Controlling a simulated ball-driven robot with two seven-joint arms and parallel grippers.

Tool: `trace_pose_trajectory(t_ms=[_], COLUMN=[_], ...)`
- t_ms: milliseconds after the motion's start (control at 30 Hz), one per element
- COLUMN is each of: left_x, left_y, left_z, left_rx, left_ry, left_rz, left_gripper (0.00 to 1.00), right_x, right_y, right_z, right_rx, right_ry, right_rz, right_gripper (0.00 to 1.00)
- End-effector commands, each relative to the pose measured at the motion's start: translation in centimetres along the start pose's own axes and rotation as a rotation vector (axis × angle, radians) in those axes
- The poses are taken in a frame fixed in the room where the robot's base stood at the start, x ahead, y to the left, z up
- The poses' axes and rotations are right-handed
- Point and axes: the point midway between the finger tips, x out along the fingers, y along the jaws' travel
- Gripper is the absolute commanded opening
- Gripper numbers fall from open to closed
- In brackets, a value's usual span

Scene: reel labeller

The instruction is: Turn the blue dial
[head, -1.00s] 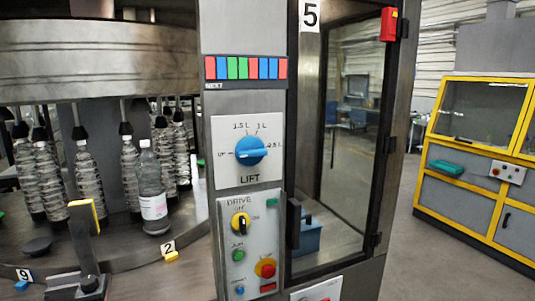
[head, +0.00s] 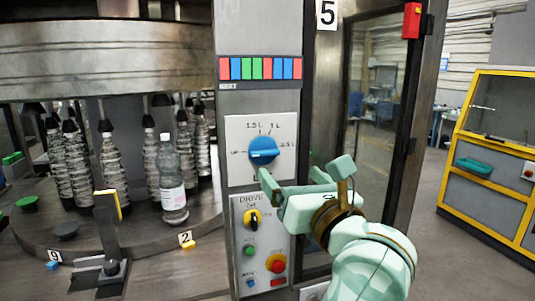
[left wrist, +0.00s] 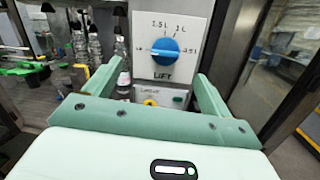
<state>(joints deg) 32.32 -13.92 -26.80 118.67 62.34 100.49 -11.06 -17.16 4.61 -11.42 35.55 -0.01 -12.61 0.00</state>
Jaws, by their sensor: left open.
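The blue dial (head: 263,151) sits on a pale plate (head: 240,172) marked LIFT, with volume labels around it. A pale bar crosses its face about level. It also shows in the left wrist view (left wrist: 165,51), ahead of and between the fingers. My left gripper (head: 290,175) is open and empty, just below and right of the dial in the head view. Its two fingers are spread wide in the left wrist view (left wrist: 154,76), and neither is seen touching the dial. My right gripper is not in view.
Below is a DRIVE panel (head: 238,235) with a yellow-black switch (head: 252,218) and a red button (head: 278,263). A glass door (head: 375,110) stands to the right. Bottles, including a labelled one (head: 172,185), and a post (head: 110,235) stand on the left.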

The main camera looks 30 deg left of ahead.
Motion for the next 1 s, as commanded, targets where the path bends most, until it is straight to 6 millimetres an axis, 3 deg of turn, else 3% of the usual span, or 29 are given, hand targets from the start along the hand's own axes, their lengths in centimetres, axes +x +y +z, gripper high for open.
trace_pose_trajectory(t_ms=[133,267,700,1000], left_x=[-0.4,0.7,11.2,15.2], left_y=[0.0,-0.2,-1.1,-1.6], left_z=[-0.5,-0.7,-1.8,-2.4], left_rx=[-0.134,-0.144,-0.137,-0.14], left_ry=[0.108,0.12,0.116,0.119], left_rz=[-0.084,-0.092,-0.086,-0.09], left_gripper=[0.83,0.83,0.83,0.83], right_x=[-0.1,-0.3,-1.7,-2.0], right_y=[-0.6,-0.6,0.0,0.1], right_z=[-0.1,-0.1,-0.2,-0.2], right_rx=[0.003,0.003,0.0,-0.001], right_ry=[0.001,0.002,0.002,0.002], right_rz=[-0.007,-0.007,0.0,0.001], right_gripper=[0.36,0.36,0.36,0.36])
